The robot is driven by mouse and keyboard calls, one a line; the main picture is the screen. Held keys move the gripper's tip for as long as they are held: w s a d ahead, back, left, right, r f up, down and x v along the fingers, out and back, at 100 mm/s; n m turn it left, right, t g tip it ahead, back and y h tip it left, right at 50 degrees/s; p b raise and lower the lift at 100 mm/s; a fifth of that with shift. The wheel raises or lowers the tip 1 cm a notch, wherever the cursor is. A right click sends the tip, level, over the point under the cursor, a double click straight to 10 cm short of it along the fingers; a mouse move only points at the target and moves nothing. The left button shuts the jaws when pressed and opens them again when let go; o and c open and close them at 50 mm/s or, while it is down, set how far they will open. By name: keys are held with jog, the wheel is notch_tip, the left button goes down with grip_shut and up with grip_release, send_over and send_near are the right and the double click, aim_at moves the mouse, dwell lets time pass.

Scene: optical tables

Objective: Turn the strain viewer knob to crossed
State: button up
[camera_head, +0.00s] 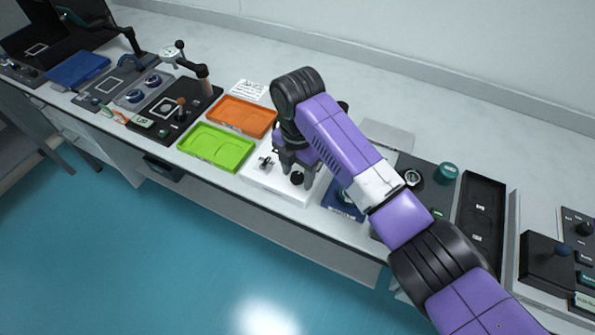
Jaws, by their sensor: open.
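My gripper (297,171) points down over a white flat box (258,183) on the bench, below the purple arm. Its dark fingers are apart, one on each side of a round black knob (297,178) on that box. Whether they touch the knob I cannot tell. A small metal fitting (265,162) stands on the same box, left of the gripper. This white box may be the strain viewer; no label on it is readable. The knob's pointer and setting marks are too small to read, and my arm hides the area behind it.
A green tray (217,147) and an orange tray (242,117) lie left of the white box. A blue item (342,206) and a dark panel with a teal knob (446,172) are to the right. The bench's front edge is close. Free bench top runs along the wall.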

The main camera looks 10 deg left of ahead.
grip_shut()
jog(key=shift+r+m+p, duration=0.1)
jog(key=shift+m+p, duration=0.2)
jog(key=m+p, duration=0.2)
jog(key=m, duration=0.1)
jog(key=shift+r+m+p, duration=0.15)
jog(key=shift+m+p, duration=0.15)
jog(key=shift+p, duration=0.05)
jog(key=m+p, duration=0.2)
jog(key=m, duration=0.2)
jog(key=shift+m, duration=0.3)
jog(key=m+p, duration=0.2)
jog(key=m, duration=0.2)
jog(key=shift+m+p, duration=0.75)
jog(key=shift+m, duration=1.45)
